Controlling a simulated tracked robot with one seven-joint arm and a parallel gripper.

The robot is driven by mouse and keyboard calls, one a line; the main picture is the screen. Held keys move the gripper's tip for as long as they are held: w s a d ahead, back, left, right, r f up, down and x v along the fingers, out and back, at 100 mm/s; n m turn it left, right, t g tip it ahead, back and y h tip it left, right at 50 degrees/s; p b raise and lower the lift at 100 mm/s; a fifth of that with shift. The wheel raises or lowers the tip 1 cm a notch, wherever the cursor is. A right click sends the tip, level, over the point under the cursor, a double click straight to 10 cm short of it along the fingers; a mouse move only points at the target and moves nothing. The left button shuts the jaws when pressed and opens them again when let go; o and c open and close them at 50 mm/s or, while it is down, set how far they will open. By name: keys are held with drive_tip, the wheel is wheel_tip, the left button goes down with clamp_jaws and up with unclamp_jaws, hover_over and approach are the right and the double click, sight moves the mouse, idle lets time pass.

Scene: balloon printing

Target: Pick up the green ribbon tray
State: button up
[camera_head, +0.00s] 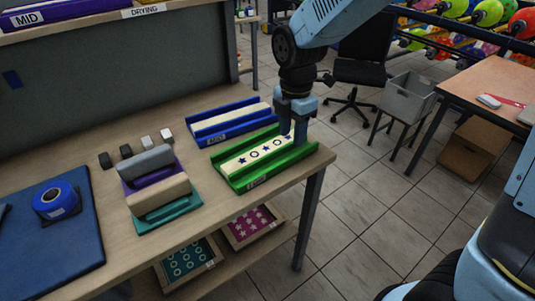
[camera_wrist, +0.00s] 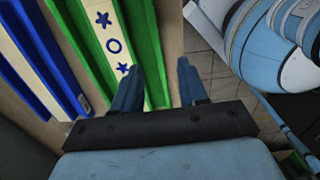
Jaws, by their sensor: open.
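The green ribbon tray (camera_head: 275,177) lies at the right end of the workbench. It holds a cream strip (camera_head: 254,158) with dark blue stars and rings. My gripper (camera_head: 293,132) points down over the tray's right part and hides some of it. In the wrist view my gripper (camera_wrist: 160,68) is open and empty. One finger shows over the cream strip and the other beyond the outer wall of the green ribbon tray (camera_wrist: 149,45), so that wall appears between them. I cannot tell how far the fingertips are above it.
A blue tray (camera_head: 232,133) with a cream strip lies close behind the green one. Stamp blocks (camera_head: 160,192), a blue mat (camera_head: 75,215) and a blue tape roll (camera_head: 57,201) are further left. The bench edge runs close by the green tray.

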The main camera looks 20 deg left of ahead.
hover_over(288, 158)
drive_tip(key=f, duration=0.4)
drive_tip(key=shift+s+d, duration=0.15)
drive_tip(key=shift+d, duration=0.15)
drive_tip(key=shift+a+f, duration=0.15)
drive_tip(key=shift+f, duration=1.1)
drive_tip(key=shift+a+f, duration=0.15)
drive_tip(key=shift+f, duration=1.1)
clamp_jaws()
